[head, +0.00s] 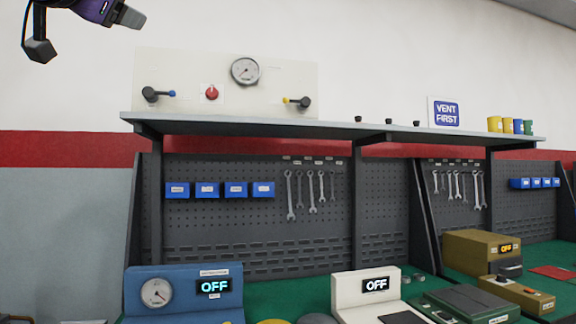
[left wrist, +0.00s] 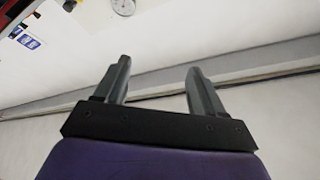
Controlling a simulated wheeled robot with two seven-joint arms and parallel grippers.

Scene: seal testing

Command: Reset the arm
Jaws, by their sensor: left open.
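My left gripper (left wrist: 160,76) is open and empty in the left wrist view, its two grey fingers apart with only wall and ceiling behind them. In the head view my purple left gripper (head: 126,16) shows at the top left corner, raised high above the shelf and partly cut off by the frame. It touches nothing that I can see. My right gripper is in neither view.
A panel (head: 200,65) with a gauge (head: 245,71) and valve handles stands on the shelf (head: 330,129). Below, the green bench holds a blue device (head: 180,300) and a white device (head: 345,288), both reading OFF. Wrenches (head: 312,190) hang on pegboard. Open space surrounds the raised gripper.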

